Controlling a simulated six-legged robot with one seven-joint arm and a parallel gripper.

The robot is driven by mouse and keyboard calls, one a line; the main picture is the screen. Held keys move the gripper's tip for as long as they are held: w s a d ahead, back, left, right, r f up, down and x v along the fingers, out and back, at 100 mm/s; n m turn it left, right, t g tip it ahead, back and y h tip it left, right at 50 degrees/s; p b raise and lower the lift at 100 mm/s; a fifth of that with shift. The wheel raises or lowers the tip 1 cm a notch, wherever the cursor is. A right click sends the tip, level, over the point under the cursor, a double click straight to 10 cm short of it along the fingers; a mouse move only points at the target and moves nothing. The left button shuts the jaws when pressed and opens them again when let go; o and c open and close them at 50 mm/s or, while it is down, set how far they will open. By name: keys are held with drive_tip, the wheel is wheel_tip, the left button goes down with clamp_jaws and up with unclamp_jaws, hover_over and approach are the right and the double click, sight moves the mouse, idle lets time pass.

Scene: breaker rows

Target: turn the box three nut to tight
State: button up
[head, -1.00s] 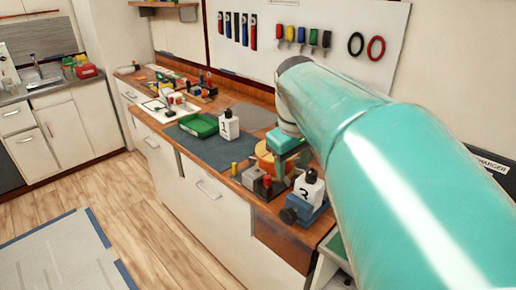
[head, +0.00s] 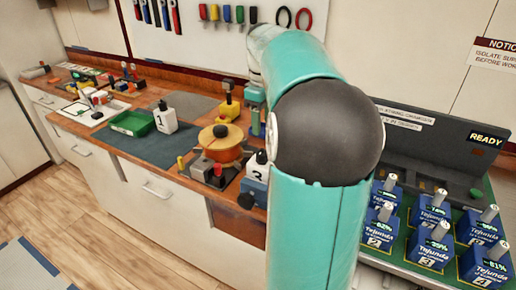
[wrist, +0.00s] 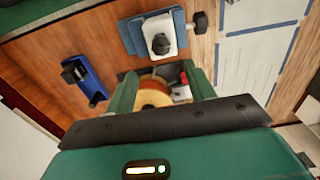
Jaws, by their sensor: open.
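Box three (head: 257,170) is a white box with a black nut (head: 261,157) on top, clamped in a blue vise near the bench's front edge. In the head view my arm partly covers it. In the wrist view a white box with a black nut (wrist: 161,44), apparently box three (wrist: 165,27), sits in a blue vise (wrist: 132,37) beyond my fingers. My gripper (wrist: 163,85) is open and empty, its two green fingers apart over an orange round object. The nut is farther out, not between the fingers. My arm hides the gripper's fingertips in the head view.
Box one (head: 165,118) is on the dark mat beside a green tray (head: 131,123). A charger (head: 425,150) with several blue batteries is at right.

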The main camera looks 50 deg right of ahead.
wheel_tip(320, 180, down, 10)
drive_tip(key=shift+s+f, duration=0.1)
drive_tip(key=shift+a, duration=0.1)
drive_tip(key=shift+c, duration=0.2)
drive_tip(key=c, duration=0.9)
